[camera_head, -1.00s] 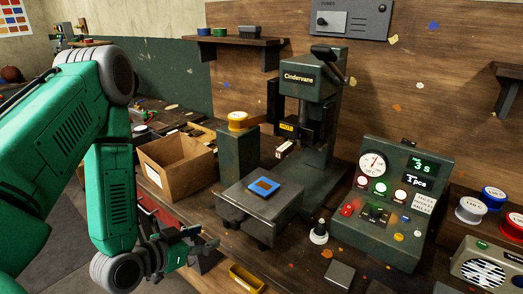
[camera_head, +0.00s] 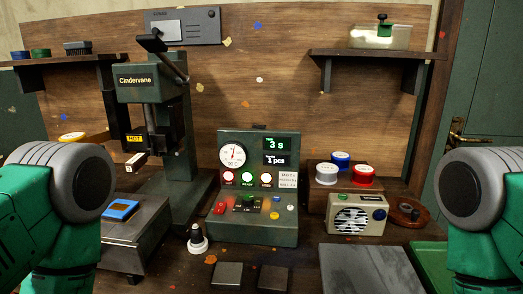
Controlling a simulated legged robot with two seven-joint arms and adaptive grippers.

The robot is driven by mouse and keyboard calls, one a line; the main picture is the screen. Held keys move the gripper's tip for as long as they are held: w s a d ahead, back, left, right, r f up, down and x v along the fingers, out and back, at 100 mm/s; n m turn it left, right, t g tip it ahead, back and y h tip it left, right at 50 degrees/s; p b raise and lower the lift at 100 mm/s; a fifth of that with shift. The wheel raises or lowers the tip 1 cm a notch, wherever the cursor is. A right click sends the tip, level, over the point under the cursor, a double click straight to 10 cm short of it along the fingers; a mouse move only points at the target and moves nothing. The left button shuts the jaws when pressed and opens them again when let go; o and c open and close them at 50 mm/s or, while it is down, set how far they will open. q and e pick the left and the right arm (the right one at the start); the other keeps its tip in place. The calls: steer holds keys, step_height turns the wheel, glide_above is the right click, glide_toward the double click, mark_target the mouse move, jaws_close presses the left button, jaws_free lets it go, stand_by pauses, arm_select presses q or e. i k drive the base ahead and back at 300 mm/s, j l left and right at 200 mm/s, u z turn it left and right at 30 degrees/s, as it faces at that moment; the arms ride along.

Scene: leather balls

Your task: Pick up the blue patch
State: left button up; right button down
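The blue patch (camera_head: 121,208) lies flat on the dark metal plate (camera_head: 140,232) of the press, at the left. It looks like a blue square with an orange-brown middle. The green press (camera_head: 150,95) labelled Cindervane stands behind it, its head raised and marked HOT. My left arm comes in from the left and partly covers the area left of the plate. My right arm stands at the right edge. Both grippers are out of the picture, so nothing shows of what they hold.
A control box (camera_head: 258,180) with a gauge and lit buttons stands in the middle. Right of it are colored spools (camera_head: 326,173), a radio (camera_head: 356,214) and a grey slab (camera_head: 368,270). A white-based knob (camera_head: 197,240) and two dark pads (camera_head: 228,275) lie in front.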

mark_target(119, 210)
steer(key=u, duration=1.25)
